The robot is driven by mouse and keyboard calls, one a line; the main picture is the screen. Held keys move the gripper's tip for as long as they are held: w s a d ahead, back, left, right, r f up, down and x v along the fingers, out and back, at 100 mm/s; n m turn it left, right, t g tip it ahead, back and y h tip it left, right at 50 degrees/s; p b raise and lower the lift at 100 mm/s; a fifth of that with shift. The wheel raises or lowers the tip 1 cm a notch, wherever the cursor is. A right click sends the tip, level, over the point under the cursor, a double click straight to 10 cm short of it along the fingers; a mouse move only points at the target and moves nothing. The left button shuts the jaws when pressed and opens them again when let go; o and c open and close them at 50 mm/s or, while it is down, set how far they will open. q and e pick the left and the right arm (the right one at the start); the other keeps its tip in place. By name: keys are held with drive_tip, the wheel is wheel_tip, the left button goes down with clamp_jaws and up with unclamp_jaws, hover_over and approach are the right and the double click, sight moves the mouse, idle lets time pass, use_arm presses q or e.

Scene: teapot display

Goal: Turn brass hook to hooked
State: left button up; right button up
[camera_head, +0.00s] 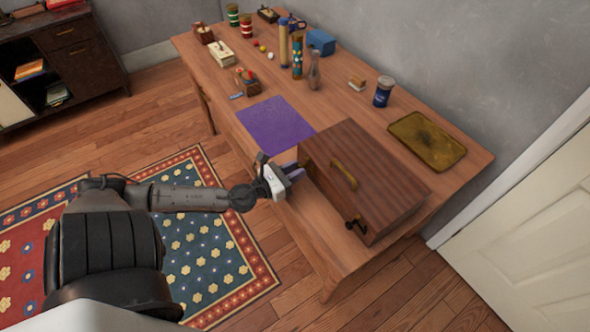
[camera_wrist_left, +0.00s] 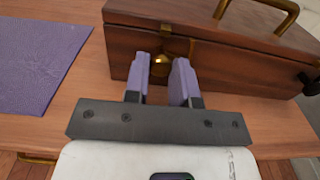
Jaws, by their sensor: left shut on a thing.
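A brown wooden box (camera_head: 375,180) with a handle (camera_head: 344,174) on its lid stands on the table. My left gripper (camera_head: 292,172) is at its front face, near the left end. My right gripper is not in view.
A dark fitting (camera_head: 355,223) sits at the box's right end. A purple mat (camera_head: 275,122) lies left of the box. A tray (camera_head: 427,141), a blue jar (camera_head: 383,92) and a glass bottle (camera_head: 314,72) stand behind. The table's front edge is close to the gripper.

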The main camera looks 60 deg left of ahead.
use_arm(q)
clamp_jaws()
drive_tip(key=shift+n, duration=1.2)
drive_tip(key=n+p, duration=0.1)
drive_tip(key=n, duration=0.3)
drive_tip(key=shift+r, duration=0.2)
drive_tip(key=n+p, duration=0.2)
drive_tip(key=n, duration=0.2)
drive_tip(key=shift+d, duration=0.1)
drive_tip(key=shift+n+p, duration=0.7)
drive_tip(key=shift+n, duration=0.4)
drive_tip(key=shift+f+n, duration=0.1)
drive_tip(key=shift+n, duration=0.2)
